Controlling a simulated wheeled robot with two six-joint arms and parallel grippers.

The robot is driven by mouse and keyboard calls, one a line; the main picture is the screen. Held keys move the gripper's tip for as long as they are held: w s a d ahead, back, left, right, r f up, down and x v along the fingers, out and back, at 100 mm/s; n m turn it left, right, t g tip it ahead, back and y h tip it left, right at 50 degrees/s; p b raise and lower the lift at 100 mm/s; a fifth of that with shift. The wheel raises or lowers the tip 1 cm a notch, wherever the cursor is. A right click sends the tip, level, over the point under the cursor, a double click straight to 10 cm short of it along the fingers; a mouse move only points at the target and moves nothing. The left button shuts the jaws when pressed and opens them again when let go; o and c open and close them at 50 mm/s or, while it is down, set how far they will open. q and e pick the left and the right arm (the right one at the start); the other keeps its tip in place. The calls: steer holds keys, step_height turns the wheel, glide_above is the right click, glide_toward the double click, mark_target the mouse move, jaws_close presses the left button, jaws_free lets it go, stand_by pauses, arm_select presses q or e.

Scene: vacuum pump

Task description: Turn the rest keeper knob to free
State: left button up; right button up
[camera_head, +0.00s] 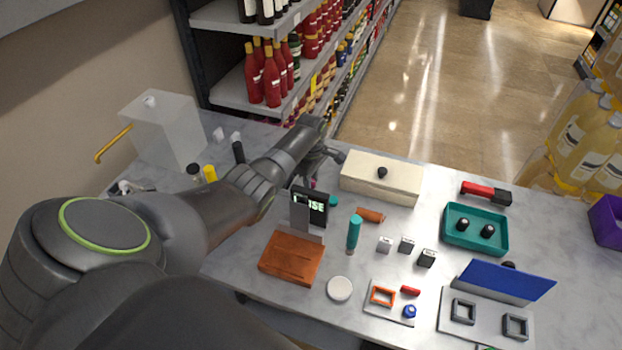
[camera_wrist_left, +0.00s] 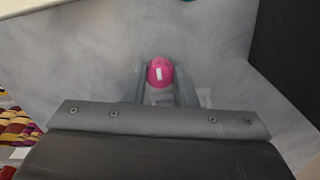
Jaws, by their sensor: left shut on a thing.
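A round pink knob (camera_wrist_left: 160,72) with a white mark on its top sits between the fingers of my left gripper (camera_wrist_left: 161,85) in the left wrist view. The fingers touch or closely flank its sides, and the gripper is shut on it. In the head view only a small pink bit (camera_head: 313,184) shows below the left gripper (camera_head: 317,172), behind a dark display panel (camera_head: 309,205). The part under the knob is mostly hidden. I cannot tell from the mark which setting it points to. My right gripper is not in view.
A cream box (camera_head: 381,184) with a dark knob stands right of the gripper. A brown wooden block (camera_head: 290,262), a teal upright cylinder (camera_head: 354,234) and a teal tray (camera_head: 475,248) are nearer. A translucent box (camera_head: 165,132) stands left. Bare tabletop shows between the small items.

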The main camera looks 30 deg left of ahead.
arm_select(q)
steer(key=shift+m, duration=0.4)
steer(key=m+p, duration=0.1)
steer(key=m, duration=0.1)
steer(key=shift+m, duration=0.4)
steer(key=m, duration=0.4)
steer(key=shift+m+p, duration=0.3)
steer(key=shift+p, duration=0.05)
steer(key=m, duration=0.5)
steer(key=shift+m, duration=2.4)
steer(key=o, duration=1)
